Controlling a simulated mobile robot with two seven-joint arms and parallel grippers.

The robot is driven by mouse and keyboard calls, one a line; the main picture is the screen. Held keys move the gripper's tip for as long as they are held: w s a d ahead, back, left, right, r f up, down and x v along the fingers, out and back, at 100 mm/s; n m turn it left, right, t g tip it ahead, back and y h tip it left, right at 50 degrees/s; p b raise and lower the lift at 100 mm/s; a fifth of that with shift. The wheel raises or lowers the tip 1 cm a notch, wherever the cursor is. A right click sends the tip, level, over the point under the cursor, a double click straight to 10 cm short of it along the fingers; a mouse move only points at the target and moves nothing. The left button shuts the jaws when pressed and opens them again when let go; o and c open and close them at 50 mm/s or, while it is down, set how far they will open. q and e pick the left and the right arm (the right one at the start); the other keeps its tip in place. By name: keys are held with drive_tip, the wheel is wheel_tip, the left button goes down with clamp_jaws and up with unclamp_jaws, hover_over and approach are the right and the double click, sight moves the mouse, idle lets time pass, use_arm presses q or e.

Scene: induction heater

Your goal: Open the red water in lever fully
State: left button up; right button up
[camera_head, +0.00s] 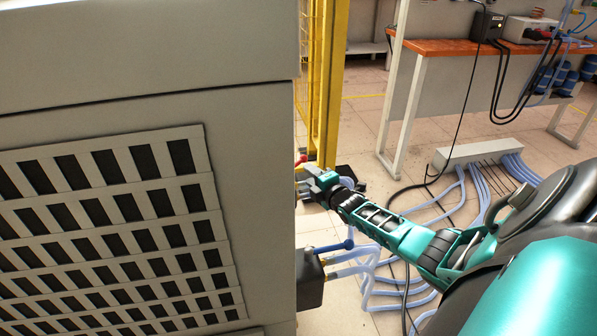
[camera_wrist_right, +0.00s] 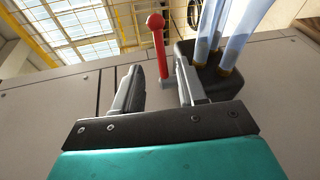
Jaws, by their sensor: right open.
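The red lever (camera_wrist_right: 159,48), with a round red knob, stands up between the two fingers of my right gripper (camera_wrist_right: 160,88) in the right wrist view. Its lower end is closer to the right-hand finger, and I cannot tell whether they touch. The gripper is open. In the head view only a small red part of the lever (camera_head: 301,160) shows, beside my right gripper (camera_head: 309,184) at the edge of the grey cabinet. The lever's mount is mostly hidden there. My left gripper is not in view.
The grey cabinet (camera_head: 270,130) fills the left. A blue lever (camera_head: 335,247) sits on a dark block (camera_head: 309,279) with clear hoses below my right arm. A yellow post (camera_head: 328,80) stands behind. Clear hoses (camera_wrist_right: 215,30) rise close to the right-hand finger.

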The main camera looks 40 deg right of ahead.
sight(298, 165)
use_arm(q)
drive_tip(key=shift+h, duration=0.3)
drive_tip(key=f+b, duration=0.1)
drive_tip(key=b, duration=0.1)
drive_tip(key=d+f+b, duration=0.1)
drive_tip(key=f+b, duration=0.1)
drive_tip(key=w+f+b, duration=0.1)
drive_tip(key=b, duration=0.1)
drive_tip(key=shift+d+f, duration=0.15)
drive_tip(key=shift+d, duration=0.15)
use_arm(e)
drive_tip(key=x, duration=0.8)
drive_tip(key=shift+c, duration=0.5)
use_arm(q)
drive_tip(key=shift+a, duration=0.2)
use_arm(e)
clamp_jaws()
